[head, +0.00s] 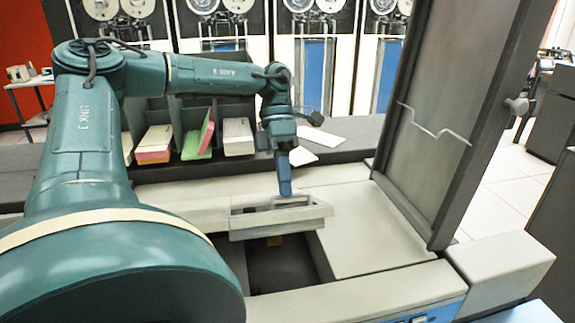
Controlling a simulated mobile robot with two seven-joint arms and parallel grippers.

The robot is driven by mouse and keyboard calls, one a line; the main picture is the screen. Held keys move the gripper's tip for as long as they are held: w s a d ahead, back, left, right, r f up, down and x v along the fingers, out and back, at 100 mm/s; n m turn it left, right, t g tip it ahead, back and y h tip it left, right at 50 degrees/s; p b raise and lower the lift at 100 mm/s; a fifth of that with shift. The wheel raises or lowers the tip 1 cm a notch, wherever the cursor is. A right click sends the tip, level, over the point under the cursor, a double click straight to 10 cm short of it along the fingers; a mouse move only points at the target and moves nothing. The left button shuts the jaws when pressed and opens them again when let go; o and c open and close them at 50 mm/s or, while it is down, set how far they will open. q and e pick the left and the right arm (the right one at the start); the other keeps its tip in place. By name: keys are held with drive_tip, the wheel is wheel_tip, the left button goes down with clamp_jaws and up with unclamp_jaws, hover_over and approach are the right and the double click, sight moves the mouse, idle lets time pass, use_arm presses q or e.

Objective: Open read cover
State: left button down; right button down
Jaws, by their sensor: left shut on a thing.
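The read cover, as I take it, is a light-grey lid (279,220) with a dark recess in its top. It is raised at the back edge of a dark open bay (285,266) in the cream machine top. My left arm comes in from the left, and my left gripper (285,190) points down, shut on the lid at its recess. The exact contact between fingers and lid is too small to see. My right gripper is not in view.
A tall dark-framed panel (440,110) stands upright on the right, with a knob (517,105) on its edge. Behind my gripper, a rack holds coloured card decks (237,137), with loose white cards (320,137) beside it. The cream top (370,235) right of the bay is clear.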

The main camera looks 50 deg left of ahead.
use_arm(q)
drive_tip(key=c, duration=1.5)
unclamp_jaws()
drive_tip(key=shift+a+f, duration=0.2)
drive_tip(key=shift+c, duration=0.2)
drive_tip(key=shift+d, duration=0.1)
drive_tip(key=shift+w+r, duration=0.1)
drive_tip(key=v, duration=1.3)
